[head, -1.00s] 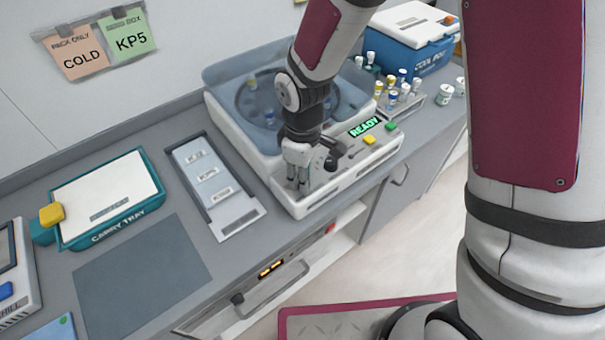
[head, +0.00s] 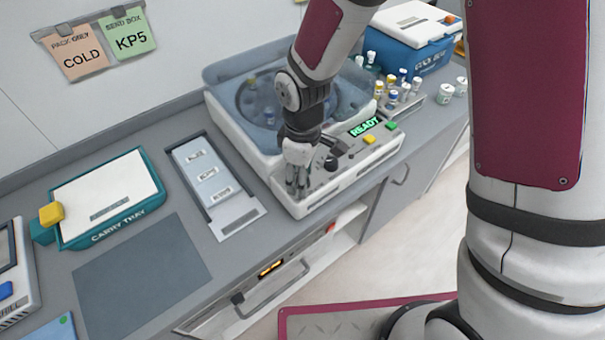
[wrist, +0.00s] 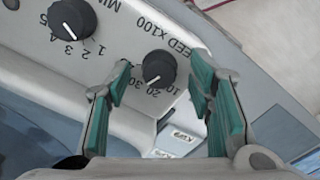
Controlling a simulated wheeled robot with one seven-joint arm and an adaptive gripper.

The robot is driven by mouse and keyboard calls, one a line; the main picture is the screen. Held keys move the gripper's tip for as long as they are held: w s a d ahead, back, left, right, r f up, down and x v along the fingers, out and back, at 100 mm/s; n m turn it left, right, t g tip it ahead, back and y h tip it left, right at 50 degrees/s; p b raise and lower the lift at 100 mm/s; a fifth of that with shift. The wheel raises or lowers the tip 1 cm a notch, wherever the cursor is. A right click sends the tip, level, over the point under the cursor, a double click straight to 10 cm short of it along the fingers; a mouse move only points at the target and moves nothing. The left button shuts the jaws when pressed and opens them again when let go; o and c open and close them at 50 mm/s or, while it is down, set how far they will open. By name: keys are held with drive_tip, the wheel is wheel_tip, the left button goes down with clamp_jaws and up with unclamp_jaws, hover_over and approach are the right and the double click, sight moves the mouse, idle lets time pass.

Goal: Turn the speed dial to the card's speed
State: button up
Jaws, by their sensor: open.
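The speed dial (wrist: 159,67) is a small black knob on the centrifuge's (head: 237,128) light front panel, under the print "EED X100" with marks 10, 20 and 30. Its pale pointer line seems to point near the 20 mark. In the wrist view my gripper (wrist: 162,78) is open, with one green-padded finger on each side of the dial; I cannot tell whether they touch it. In the head view my gripper (head: 298,185) is low over the panel's left end and hides this dial. No card with a readable speed shows.
A larger minutes dial (wrist: 72,18) sits close beside the speed dial. The panel also has a green READY display (head: 364,127), a yellow button (head: 369,139) and a green button (head: 391,125).

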wheel_tip(320, 180, up, 12)
idle(0.5)
idle(0.4)
drive_tip(key=s+d+r+m+t, duration=0.5)
drive_tip(key=s+d+r+m, duration=0.8)
drive_tip(key=s+d+r, duration=0.2)
drive_tip(key=shift+d+r+t, duration=0.3)
drive_tip(key=shift+d+r, duration=0.3)
drive_tip(key=shift+r, duration=0.35)
